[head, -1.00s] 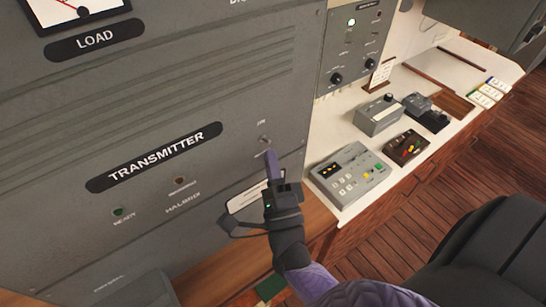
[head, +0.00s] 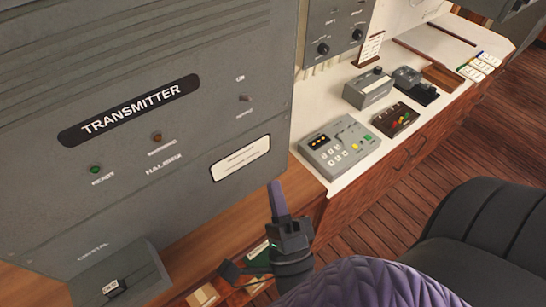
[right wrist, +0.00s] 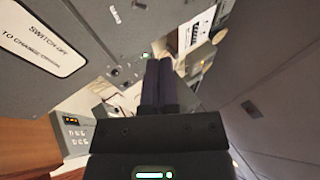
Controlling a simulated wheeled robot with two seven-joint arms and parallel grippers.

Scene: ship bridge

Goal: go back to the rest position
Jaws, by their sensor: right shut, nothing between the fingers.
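My right gripper (head: 275,188) is in the lower middle of the head view, its purple fingers together, pointing up and empty. It is apart from the grey transmitter panel (head: 215,110), in front of the wooden ledge at the panel's lower right. The panel's small toggle switch (head: 245,98) is above and left of the fingers. In the right wrist view the two dark fingers (right wrist: 159,65) lie side by side with nothing between them. My left gripper is not in view.
A keypad box (head: 340,146) and several small control boxes stand on the white console top to the right. A black chair (head: 485,235) is at the lower right. A grey box (head: 120,275) sits at the lower left. Wooden floor (head: 440,165) shows between console and chair.

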